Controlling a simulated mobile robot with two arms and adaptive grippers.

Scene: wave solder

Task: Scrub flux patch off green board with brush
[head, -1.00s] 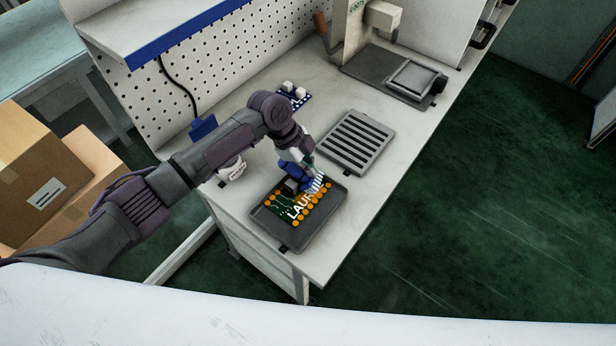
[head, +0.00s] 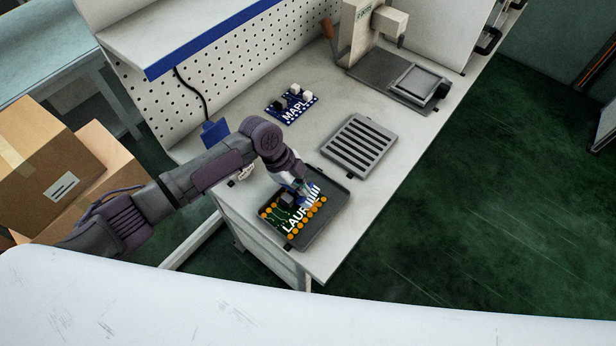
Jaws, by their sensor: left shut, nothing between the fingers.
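The green board (head: 280,221), with orange pads along its edges and white lettering beginning "LAU", lies in a dark tray (head: 328,226) near the front of the bench. My left gripper (head: 306,198) is shut and points down at the board's far end, close over it; whether it touches cannot be told. It covers part of the lettering. White stripes show beside the fingers; I cannot tell whether they are print or something else. I cannot make out the brush or the flux patch. My right gripper is not in view.
A blue board (head: 291,104) marked "MAPL" lies farther back. A slotted grey rack (head: 359,145) is beyond the tray, and a machine (head: 372,40) stands at the back. A white object (head: 244,173) is partly behind my arm. Boxes (head: 38,150) are at left.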

